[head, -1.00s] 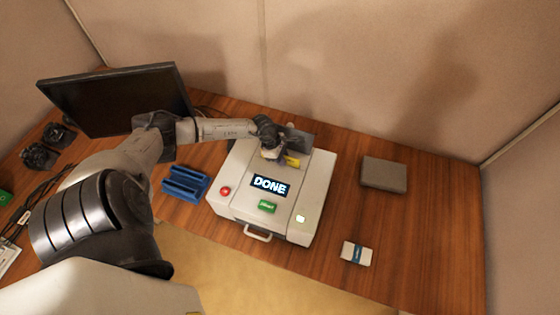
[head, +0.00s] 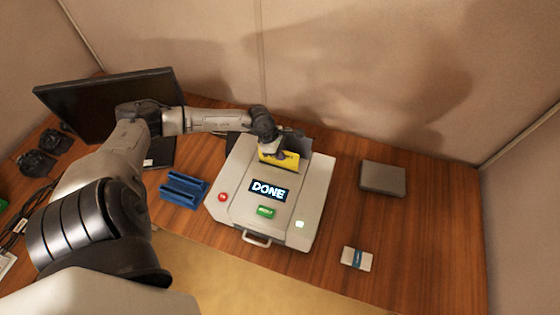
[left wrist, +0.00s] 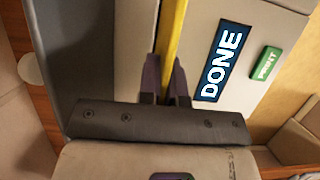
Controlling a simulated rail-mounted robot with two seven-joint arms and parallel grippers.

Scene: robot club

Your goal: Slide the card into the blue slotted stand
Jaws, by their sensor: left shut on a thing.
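A yellow card (head: 280,160) stands out at the back of the white printer (head: 235,209). My left gripper (head: 266,150) is shut on the card's upper edge. In the left wrist view the card (left wrist: 171,30) runs edge-on between the two fingertips of my left gripper (left wrist: 166,85). I cannot tell whether the card's lower edge is clear of the printer. The blue slotted stand (head: 184,190) is on the desk to the left of the printer, with its slots empty. My right gripper is not in view.
The printer's display (head: 268,189) reads DONE. A black monitor (head: 105,105) stands at the back left. A grey box (head: 383,178) and a small white-and-blue pack (head: 356,259) lie to the right. The desk between printer and stand is narrow but clear.

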